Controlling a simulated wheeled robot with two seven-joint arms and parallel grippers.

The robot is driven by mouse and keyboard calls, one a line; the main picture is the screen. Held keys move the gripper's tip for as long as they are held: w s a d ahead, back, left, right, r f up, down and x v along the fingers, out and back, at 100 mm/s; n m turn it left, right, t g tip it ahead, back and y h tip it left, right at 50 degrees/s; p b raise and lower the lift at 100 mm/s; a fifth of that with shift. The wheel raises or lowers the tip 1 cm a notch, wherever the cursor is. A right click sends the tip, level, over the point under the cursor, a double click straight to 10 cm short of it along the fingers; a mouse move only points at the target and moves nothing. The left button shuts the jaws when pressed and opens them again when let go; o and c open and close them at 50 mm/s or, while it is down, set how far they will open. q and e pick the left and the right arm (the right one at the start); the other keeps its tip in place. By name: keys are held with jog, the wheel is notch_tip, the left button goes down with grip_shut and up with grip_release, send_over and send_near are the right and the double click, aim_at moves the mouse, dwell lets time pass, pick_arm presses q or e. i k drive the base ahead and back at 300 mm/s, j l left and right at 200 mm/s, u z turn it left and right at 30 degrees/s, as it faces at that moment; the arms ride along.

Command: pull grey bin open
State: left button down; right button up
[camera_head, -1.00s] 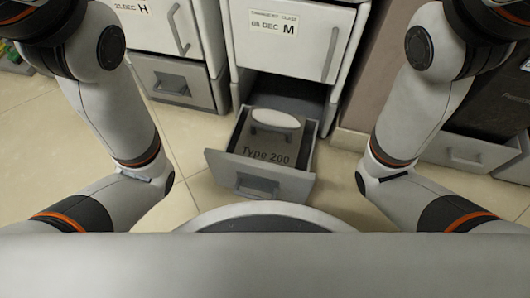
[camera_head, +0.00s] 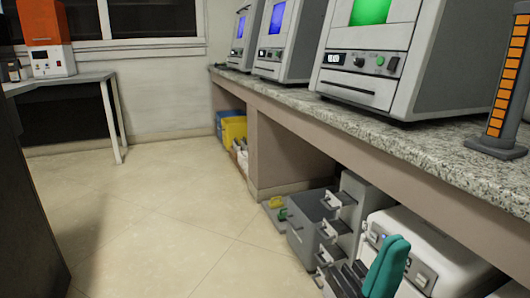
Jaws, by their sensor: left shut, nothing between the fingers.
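The open grey bin with its label plate is out of view now. Grey drawer units (camera_head: 304,245) with light handles stand on the floor under the counter at the lower right, and I cannot tell whether any of them is the grey bin. No part of my left or right gripper can be made out in the head view.
A speckled stone counter (camera_head: 415,148) carries several machines with lit screens. A teal item (camera_head: 387,265) and a white case (camera_head: 447,250) are at the lower right. A grey table (camera_head: 65,83) stands at the back left. The tiled floor (camera_head: 165,225) is clear in the middle.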

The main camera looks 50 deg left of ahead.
aim_at(306, 213)
jog(key=i+j+u, duration=0.1)
jog(key=j, duration=0.7)
jog(key=i+j+u, duration=0.15)
jog(key=i+j, duration=0.15)
jog(key=j, duration=0.45)
jog(key=i+j+u, duration=0.1)
jog(key=i+j, duration=0.2)
jog(key=j, duration=0.45)
jog(key=i+j+u, duration=0.15)
jog(key=j, duration=0.6)
jog(key=i+j+u, duration=0.1)
jog(key=i+j, duration=0.35)
jog(key=j, duration=0.2)
jog(key=i+j+u, duration=0.15)
jog(key=i+j, duration=0.2)
jog(key=j, duration=0.3)
jog(key=i+j+u, duration=0.1)
jog(key=i+j, duration=0.25)
jog(key=j, duration=0.3)
jog(key=i+j+u, duration=0.15)
jog(key=i+j, duration=0.25)
jog(key=j, duration=0.2)
